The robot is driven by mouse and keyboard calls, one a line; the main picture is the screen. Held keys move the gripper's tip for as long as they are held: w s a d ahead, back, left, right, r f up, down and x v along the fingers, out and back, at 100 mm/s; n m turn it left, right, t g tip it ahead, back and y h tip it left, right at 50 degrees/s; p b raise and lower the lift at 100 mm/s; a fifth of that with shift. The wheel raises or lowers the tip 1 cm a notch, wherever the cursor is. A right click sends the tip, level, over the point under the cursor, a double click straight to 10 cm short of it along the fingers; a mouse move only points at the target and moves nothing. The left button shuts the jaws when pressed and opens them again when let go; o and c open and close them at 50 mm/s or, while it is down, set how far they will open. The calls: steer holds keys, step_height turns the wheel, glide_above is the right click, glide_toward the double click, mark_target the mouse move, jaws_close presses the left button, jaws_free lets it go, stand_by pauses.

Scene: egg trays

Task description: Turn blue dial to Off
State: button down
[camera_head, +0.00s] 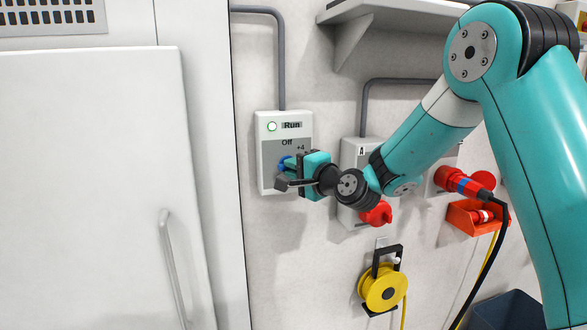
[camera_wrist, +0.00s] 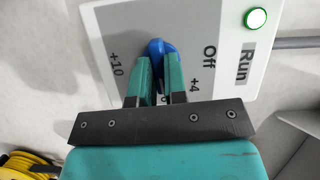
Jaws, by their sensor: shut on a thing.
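The blue dial (camera_head: 284,162) is on a white and grey wall box (camera_head: 266,183) with a lit green lamp and a "Run" label above it. The dial (camera_wrist: 157,47) also shows in the wrist view, with "Off", "+4" and "+10" printed around it. Another label is partly hidden behind a finger. My gripper (camera_wrist: 159,68) is shut on the dial, one teal finger on each side. The fingers hide much of the dial, and I cannot tell exactly which mark it points to.
A second grey box (camera_head: 354,155) marked "A", with a red knob (camera_head: 377,214), is close right of the dial box, behind my arm. A yellow cable reel (camera_head: 383,288) hangs below. A white cabinet door (camera_head: 95,190) fills the left. A shelf (camera_head: 385,16) is above.

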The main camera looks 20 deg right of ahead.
steer(key=shift+a+r+n+g+h+b, duration=0.1)
steer(key=shift+n+g+h+b, duration=0.7)
steer(key=shift+n, duration=1.35)
steer(key=shift+a+r+n+g+h+b, duration=0.2)
steer(key=shift+n+h+b, duration=1.05)
steer(key=shift+n, duration=0.85)
steer(key=shift+a+f+n+g+h+b, duration=0.1)
steer(key=shift+n+g+h+b, duration=0.55)
steer(key=shift+n+h, duration=1.05)
steer(key=shift+n+y, duration=0.45)
steer(key=shift+n, duration=0.1)
steer(key=c, duration=1.2)
jaws_free()
steer(key=shift+o, duration=0.2)
steer(key=shift+r, duration=0.1)
steer(key=b+v, duration=0.4)
steer(key=v, duration=1.3)
steer(key=shift+s+b, duration=0.25)
steer(key=shift+b, duration=0.1)
